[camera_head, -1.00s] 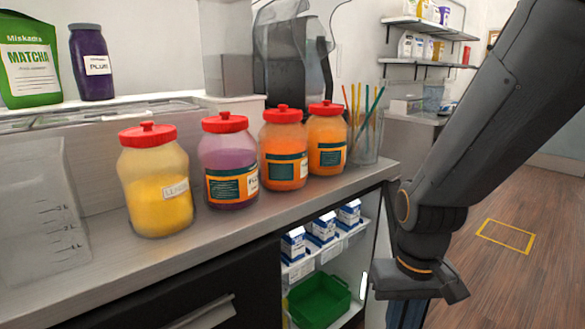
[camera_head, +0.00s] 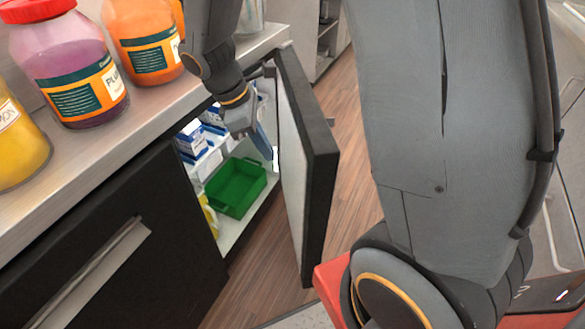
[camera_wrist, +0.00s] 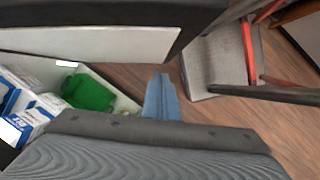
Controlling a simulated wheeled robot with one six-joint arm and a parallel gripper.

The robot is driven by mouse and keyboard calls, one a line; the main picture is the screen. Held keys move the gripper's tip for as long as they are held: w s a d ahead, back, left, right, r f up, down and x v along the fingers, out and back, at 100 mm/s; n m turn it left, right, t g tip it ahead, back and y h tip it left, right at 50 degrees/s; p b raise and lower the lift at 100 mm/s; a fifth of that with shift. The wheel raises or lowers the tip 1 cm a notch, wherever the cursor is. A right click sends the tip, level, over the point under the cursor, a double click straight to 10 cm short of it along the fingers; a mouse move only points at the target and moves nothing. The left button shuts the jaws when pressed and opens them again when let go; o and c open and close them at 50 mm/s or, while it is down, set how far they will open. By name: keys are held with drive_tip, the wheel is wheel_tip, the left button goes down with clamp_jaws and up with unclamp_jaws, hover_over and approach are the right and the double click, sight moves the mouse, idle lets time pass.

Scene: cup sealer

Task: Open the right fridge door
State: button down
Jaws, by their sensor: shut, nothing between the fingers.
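The right fridge door (camera_head: 308,175) stands swung out from the cabinet, its white inner face towards the opening and its dark outer face to the right. In the wrist view its white inner panel (camera_wrist: 95,42) spans the top left. My gripper (camera_head: 265,150) is shut and empty, its blue fingers pointing down inside the opening beside the door's inner face. They also show in the wrist view (camera_wrist: 161,98), below the door panel. I cannot tell whether they touch the door. The fridge interior (camera_head: 236,232) is exposed.
A green bin (camera_head: 236,187) and blue-white cartons (camera_head: 193,143) are inside the fridge. The left door (camera_head: 120,235) with its bar handle is closed. Lidded jars (camera_head: 70,62) stand on the counter above. Wooden floor (camera_head: 345,160) lies clear right of the door.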

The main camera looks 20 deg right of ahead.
drive_tip(key=d+f+n, duration=0.1)
drive_tip(key=d+f, duration=0.6)
drive_tip(key=f, duration=0.2)
drive_tip(key=shift+s+f+p, duration=0.3)
drive_tip(key=shift+s+p, duration=0.1)
drive_tip(key=shift+s, duration=0.05)
drive_tip(key=shift+d+n, duration=0.1)
drive_tip(key=shift+n, duration=0.2)
